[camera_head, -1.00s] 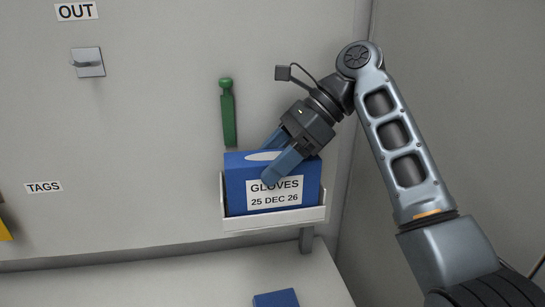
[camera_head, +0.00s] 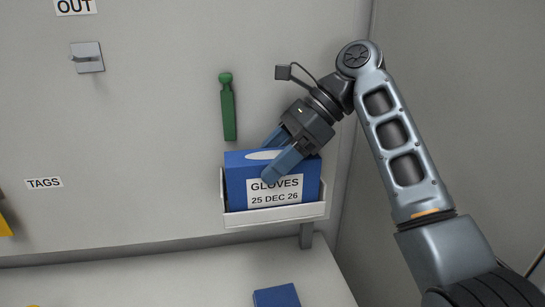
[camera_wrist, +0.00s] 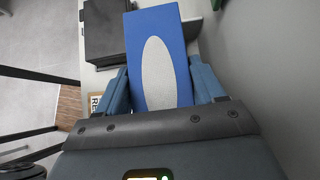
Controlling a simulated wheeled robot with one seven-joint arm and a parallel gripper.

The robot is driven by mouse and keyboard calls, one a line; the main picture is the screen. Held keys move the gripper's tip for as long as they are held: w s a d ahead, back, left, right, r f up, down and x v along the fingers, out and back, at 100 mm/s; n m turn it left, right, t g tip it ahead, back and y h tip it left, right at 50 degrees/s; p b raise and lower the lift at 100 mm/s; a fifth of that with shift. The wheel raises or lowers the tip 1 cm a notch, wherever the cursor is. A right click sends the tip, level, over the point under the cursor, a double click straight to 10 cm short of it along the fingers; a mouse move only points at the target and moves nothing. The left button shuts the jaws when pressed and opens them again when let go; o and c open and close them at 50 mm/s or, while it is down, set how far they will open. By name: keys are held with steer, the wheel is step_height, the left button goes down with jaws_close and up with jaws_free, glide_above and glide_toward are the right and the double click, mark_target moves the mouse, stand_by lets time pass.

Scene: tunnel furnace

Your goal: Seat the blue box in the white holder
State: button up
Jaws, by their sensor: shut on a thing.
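The blue box (camera_head: 240,186), with a white label reading "GLOVES 25 DEC 26", stands upright in the white holder (camera_head: 275,217) on the wall. The holder's front lip crosses the box's lower edge; the box's underside is hidden. My gripper (camera_head: 275,164) comes from the upper right and is shut on the box near its top. In the wrist view the blue box (camera_wrist: 181,80) lies between my two fingers (camera_wrist: 160,92), with its white oval opening facing the camera.
A green-handled thing (camera_head: 228,108) hangs on the wall just above the holder. Another blue object (camera_head: 276,297) lies on the surface below. A metal hook (camera_head: 88,58) sits at the upper left. A side wall (camera_head: 455,120) stands close on the right.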

steer(key=o, duration=1.4)
steer(key=shift+r, duration=0.1)
